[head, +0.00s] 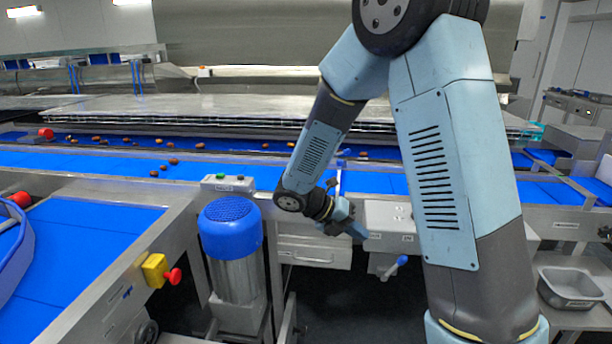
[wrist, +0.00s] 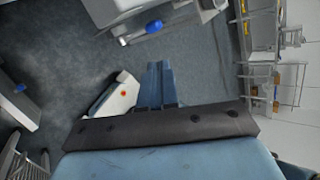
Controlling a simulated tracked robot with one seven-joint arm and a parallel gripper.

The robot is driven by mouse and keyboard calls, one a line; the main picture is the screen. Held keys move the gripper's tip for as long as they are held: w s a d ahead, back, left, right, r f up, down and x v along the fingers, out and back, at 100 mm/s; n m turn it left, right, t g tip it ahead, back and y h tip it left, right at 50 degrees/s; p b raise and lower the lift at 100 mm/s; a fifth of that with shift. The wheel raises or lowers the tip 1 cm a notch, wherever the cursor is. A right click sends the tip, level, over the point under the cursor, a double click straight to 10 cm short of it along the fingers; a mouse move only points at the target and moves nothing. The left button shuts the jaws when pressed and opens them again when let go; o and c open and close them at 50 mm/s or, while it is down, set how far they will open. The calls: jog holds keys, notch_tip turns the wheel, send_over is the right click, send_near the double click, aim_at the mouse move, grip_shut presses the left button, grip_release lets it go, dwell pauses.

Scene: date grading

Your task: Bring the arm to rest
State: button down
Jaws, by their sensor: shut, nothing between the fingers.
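My arm is bent over in the head view, with its forearm hanging down and to the left. My gripper (head: 357,232) is in front of the conveyor's front frame, beside a grey box with a blue-handled lever (head: 396,267). In the wrist view my gripper (wrist: 159,68) shows its blue fingers together, with nothing between them. The fingers point out over the dark grey floor (wrist: 90,60). They look clear of the things around them.
Blue conveyor belts (head: 100,163) carry several brown dates (head: 173,161). A blue-topped motor (head: 230,222) stands below left of my gripper. A yellow-and-red stop button (head: 157,271) sits on the left frame. A grey tray (head: 575,287) lies at the right.

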jog(key=s+d+r+m+t+y, duration=0.2)
jog(key=s+r+m+y, duration=0.3)
jog(key=s+r+m, duration=0.5)
jog(key=s+d+r+m+t+y, duration=0.3)
jog(key=s+r+m, duration=0.7)
jog(key=m, duration=1.1)
jog(key=shift+s+r+m+t+y, duration=0.3)
jog(key=shift+r+m+t+y, duration=0.1)
jog(key=shift+y, duration=0.8)
jog(key=shift+d, duration=0.2)
